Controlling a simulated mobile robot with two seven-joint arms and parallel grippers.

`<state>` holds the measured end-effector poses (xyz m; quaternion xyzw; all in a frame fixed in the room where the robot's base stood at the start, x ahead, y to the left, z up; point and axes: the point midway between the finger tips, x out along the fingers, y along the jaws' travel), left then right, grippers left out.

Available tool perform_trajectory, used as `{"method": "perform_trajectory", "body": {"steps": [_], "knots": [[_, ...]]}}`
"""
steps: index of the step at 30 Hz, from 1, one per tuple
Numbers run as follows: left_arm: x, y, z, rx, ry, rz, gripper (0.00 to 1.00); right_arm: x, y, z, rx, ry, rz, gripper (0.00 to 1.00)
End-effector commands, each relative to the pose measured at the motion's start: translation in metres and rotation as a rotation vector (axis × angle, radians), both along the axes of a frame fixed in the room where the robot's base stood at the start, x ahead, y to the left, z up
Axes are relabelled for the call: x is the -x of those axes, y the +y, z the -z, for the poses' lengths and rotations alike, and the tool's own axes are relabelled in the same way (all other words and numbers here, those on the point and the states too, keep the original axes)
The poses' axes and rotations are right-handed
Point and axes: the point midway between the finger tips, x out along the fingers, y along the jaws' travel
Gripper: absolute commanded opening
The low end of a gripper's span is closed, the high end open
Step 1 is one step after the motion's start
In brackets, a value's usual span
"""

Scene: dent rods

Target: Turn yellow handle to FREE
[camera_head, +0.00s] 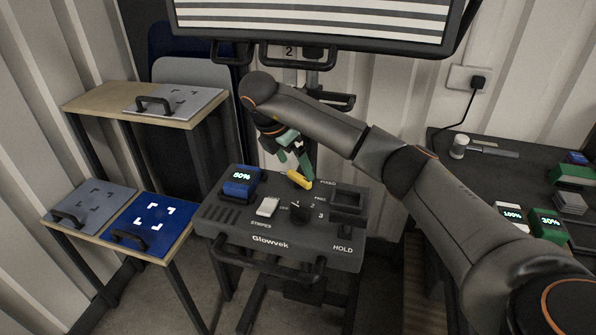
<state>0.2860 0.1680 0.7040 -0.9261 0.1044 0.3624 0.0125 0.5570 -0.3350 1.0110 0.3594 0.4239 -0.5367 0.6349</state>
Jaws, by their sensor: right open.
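The yellow handle (299,180) sits on top of the dark Glowvek control box (270,242), near its back edge. The labels HARD and FREE are printed to its right. The handle lies at a slant, its right end lower in the picture and between the two labels; I cannot tell exactly which one it points to. My right gripper (294,168) comes down from above with its green fingers open, right at the handle. Whether the fingers touch the handle is hard to tell. My left gripper is not in view.
The box also carries a blue 80% battery (240,183), a white STRIPES switch (267,207), a black numbered knob (299,211) and a front bar. A striped screen (320,18) hangs above. Shelves with panels stand left; a dark table (480,170) stands right.

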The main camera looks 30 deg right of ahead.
Motion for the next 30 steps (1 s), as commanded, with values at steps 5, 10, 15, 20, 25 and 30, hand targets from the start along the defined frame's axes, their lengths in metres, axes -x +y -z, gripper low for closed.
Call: {"method": "perform_trajectory", "body": {"steps": [5,10,15,20,25,30], "knots": [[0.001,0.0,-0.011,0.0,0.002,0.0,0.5,0.002,0.015,-0.045,0.003,-0.005,-0.001,1.0],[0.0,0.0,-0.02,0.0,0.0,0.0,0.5,0.004,0.026,-0.068,0.002,-0.004,0.0,1.0],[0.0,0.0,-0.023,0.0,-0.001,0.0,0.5,0.005,0.031,-0.079,0.001,-0.003,0.002,1.0],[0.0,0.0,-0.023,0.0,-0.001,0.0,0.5,0.006,0.033,-0.08,0.001,-0.001,0.002,1.0],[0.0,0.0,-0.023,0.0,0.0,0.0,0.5,0.006,0.033,-0.08,0.001,-0.001,0.002,1.0],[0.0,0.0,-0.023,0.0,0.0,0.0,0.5,0.006,0.033,-0.08,0.001,-0.001,0.001,1.0]]}}
